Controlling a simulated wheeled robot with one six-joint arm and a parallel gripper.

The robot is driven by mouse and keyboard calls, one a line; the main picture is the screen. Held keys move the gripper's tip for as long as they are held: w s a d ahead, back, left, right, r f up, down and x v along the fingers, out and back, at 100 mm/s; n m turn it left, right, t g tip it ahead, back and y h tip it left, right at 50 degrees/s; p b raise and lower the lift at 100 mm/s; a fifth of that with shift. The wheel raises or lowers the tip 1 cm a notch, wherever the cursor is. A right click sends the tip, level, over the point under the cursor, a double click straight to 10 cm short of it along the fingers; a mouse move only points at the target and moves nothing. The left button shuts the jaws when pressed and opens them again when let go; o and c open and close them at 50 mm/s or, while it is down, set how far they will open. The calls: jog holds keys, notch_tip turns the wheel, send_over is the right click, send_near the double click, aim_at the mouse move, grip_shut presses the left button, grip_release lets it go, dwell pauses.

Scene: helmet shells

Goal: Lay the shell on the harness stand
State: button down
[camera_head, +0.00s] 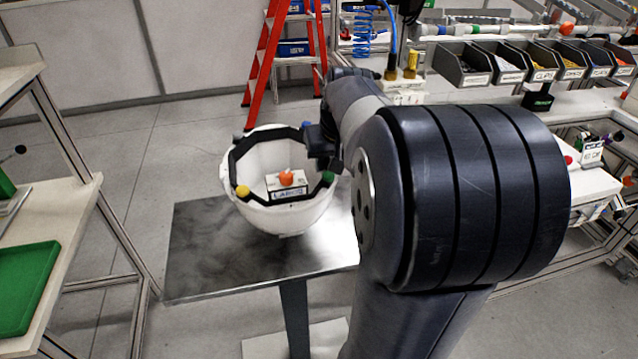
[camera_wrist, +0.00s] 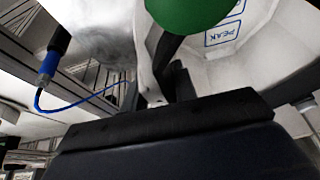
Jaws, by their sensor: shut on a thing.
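The white shell (camera_head: 252,212) is a deep bowl, open side up, over a grey metal table (camera_head: 200,265). A black angular band with yellow, green, blue and grey knobs runs around its rim. Inside is a white labelled block (camera_head: 290,190) with an orange knob. My gripper (camera_head: 328,158) is at the shell's right rim. In the wrist view my gripper (camera_wrist: 165,82) is shut on the shell's rim, beside the green knob (camera_wrist: 190,12). I cannot tell whether the shell touches the table. I cannot make out a separate harness stand.
A shelf rack with a green tray (camera_head: 25,285) stands at the left. A red ladder (camera_head: 268,60) is behind. A workbench with several dark bins (camera_head: 475,65) is at the right. The table's front left is bare. My arm hides the table's right side.

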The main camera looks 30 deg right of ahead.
jog(key=shift+f, duration=2.1)
jog(key=c, duration=1.1)
grip_release()
jog(key=shift+f, duration=0.1)
jog(key=v, duration=1.2)
